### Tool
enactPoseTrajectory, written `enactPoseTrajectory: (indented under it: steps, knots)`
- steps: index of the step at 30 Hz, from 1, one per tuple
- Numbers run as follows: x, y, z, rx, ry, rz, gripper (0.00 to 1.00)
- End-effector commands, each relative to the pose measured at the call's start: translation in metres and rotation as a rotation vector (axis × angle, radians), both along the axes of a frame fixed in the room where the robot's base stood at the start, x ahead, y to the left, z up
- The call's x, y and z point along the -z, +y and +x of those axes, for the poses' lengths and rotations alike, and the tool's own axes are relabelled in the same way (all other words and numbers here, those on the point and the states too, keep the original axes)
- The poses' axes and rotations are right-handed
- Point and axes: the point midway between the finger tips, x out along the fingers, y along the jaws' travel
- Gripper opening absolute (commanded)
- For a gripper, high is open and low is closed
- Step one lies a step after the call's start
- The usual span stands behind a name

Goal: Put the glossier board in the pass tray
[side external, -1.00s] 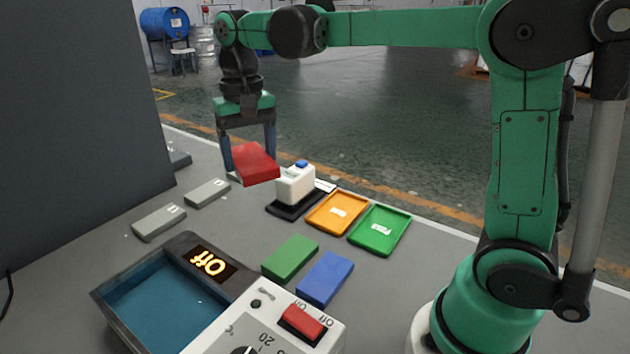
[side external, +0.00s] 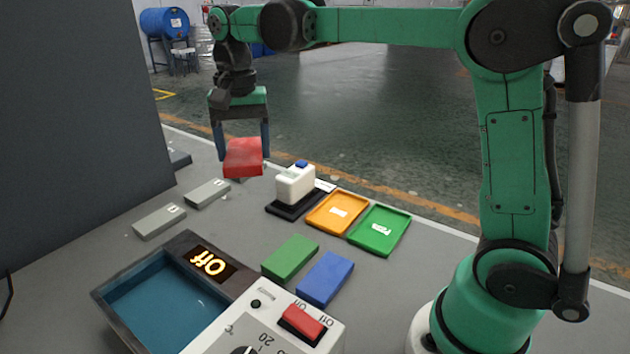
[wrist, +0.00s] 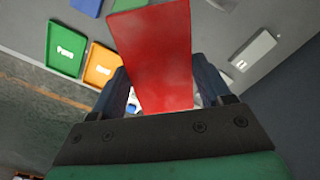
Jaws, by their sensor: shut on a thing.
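My gripper (side external: 243,150) is shut on a red board (side external: 243,160), held in the air above the far left part of the table. In the wrist view the red board (wrist: 155,50) juts out between the fingers of my gripper (wrist: 160,88). Two grey boards, a nearer one (side external: 159,221) and a farther one (side external: 208,193), lie on the table below and to the left. I cannot tell which board is glossier. An orange tray (side external: 313,226) and a green tray (side external: 355,239) lie side by side to the right, both without boards.
A white device with a blue button (side external: 296,184) stands on a black base left of the orange tray. A green block (side external: 290,257) and a blue block (side external: 325,279) lie nearer. A water bath (side external: 118,310) with a display reading "Off" fills the front left.

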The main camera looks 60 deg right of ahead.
Motion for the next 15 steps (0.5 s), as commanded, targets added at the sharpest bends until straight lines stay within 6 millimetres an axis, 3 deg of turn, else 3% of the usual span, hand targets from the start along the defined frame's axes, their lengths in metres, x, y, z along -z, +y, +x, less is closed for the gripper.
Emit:
enactPoseTrajectory:
  steps: [6,10,15]
  knots:
    - [-0.006,-0.004,0.017,0.481,0.0,0.0,0.1]
    - [-0.008,-0.006,0.023,0.657,0.0,0.0,0.1]
    - [-0.009,-0.006,0.026,0.753,0.0,0.0,0.1]
